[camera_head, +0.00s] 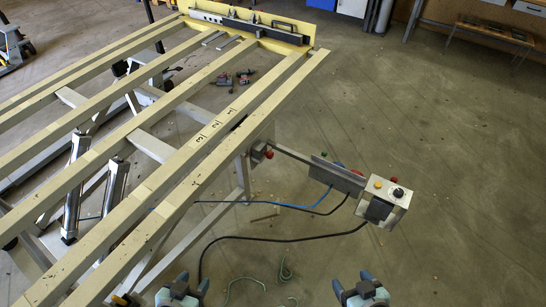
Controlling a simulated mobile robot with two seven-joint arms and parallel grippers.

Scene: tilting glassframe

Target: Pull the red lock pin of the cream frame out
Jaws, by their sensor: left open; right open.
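The cream frame (185,151) is a large rack of long parallel slats, slanting from the lower left to the top of the view. A small red piece (269,154) sits on a grey bracket at its right side; I cannot tell whether it is the lock pin. An orange-tipped piece (120,300) shows at the frame's near end, partly cut off. My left gripper (190,285) is open and empty at the bottom edge, right of the frame's near end. My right gripper (354,286) is open and empty at the bottom, further right, apart from the frame.
A control box (385,203) with coloured buttons stands out on an arm from the frame's right side. Black and blue cables (290,239) hang below it. Green cord (285,270) lies on the floor between my grippers. The floor to the right is clear.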

